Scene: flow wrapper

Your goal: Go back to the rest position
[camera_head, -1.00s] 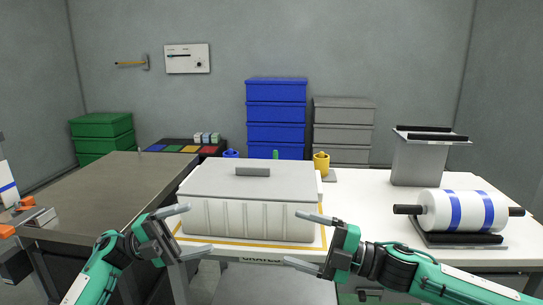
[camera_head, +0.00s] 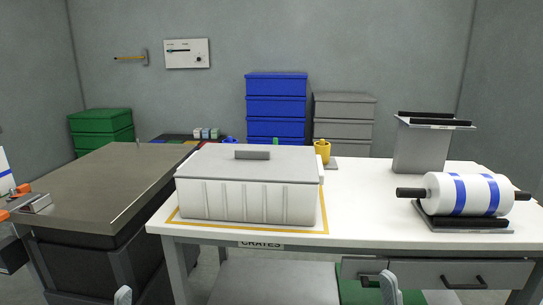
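Only a small pale grey tip of my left gripper (camera_head: 123,295) shows at the bottom edge, left of the middle. A similar pale tip of my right gripper (camera_head: 389,290) shows at the bottom edge, right of the middle, in front of the table's drawers. The rest of both grippers and both arms is below the picture, so their opening is hidden. Neither visible tip touches anything that I can see.
A lidded white crate (camera_head: 248,195) stands inside a yellow outline on the white table (camera_head: 365,220). A blue-striped roll (camera_head: 467,195) lies on a stand at right. A dark-topped bench (camera_head: 95,185) is at left. Blue boxes (camera_head: 276,98) are stacked behind.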

